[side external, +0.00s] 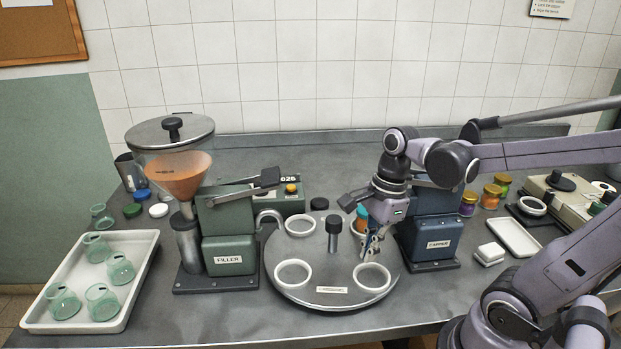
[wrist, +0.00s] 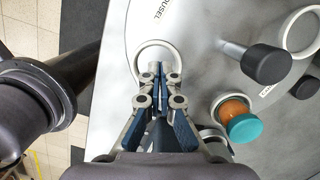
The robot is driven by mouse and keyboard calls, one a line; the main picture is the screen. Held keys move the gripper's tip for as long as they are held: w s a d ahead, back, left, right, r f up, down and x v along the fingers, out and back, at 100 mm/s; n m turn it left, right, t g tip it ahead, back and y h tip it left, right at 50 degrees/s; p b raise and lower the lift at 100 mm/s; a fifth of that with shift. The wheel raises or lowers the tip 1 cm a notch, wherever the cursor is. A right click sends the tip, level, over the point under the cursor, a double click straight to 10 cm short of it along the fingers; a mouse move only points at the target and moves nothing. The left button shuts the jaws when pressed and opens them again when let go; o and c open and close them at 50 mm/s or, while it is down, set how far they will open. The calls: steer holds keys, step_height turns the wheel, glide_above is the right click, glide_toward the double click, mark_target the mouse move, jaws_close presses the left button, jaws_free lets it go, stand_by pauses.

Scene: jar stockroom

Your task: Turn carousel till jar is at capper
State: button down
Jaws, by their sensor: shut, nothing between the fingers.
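The carousel (side external: 330,296) is a round grey disc between the filler (side external: 228,250) and the capper (side external: 430,240). Several white ring holders sit on it, with a dark upright knob (side external: 334,226) near its middle. A jar with orange contents (wrist: 235,107) and a teal top (wrist: 245,128) stands at a ring on the capper side; in the side view the jar (side external: 361,219) is partly hidden by my gripper. My gripper (side external: 371,250) is shut and empty, pointing down over the carousel. In the wrist view its fingertips (wrist: 157,72) are at the near edge of an empty white ring (wrist: 145,52).
A white tray (side external: 36,316) with green glass jars stands at the left. Filled jars (side external: 490,196), a small white tray (side external: 515,237) and a beige device (side external: 572,200) stand right of the capper. The bench behind the machines is mostly clear.

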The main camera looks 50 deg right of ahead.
mark_target(330, 288)
steer(key=shift+w+a+f, duration=0.1)
steer(key=shift+a+f, duration=0.1)
steer(key=shift+f, duration=1)
steer(key=shift+w+a+f, duration=0.1)
steer(key=shift+a+f, duration=0.05)
steer(key=shift+f, duration=1.05)
steer(key=shift+w+a+m, duration=0.2)
steer(key=shift+a+m, duration=0.25)
steer(key=shift+w+a+m, duration=0.15)
steer(key=shift+a+m, duration=0.3)
steer(key=shift+w+a+m, duration=0.2)
steer(key=shift+a+m, duration=0.15)
steer(key=shift+m, duration=0.15)
steer(key=shift+w+a, duration=1.25)
steer(key=shift+a, duration=0.1)
steer(key=shift+w+a, duration=0.1)
step_height(330, 288, up, 10)
steer(key=s, duration=0.1)
steer(key=shift+s+d, duration=0.2)
steer(key=shift+d, duration=0.2)
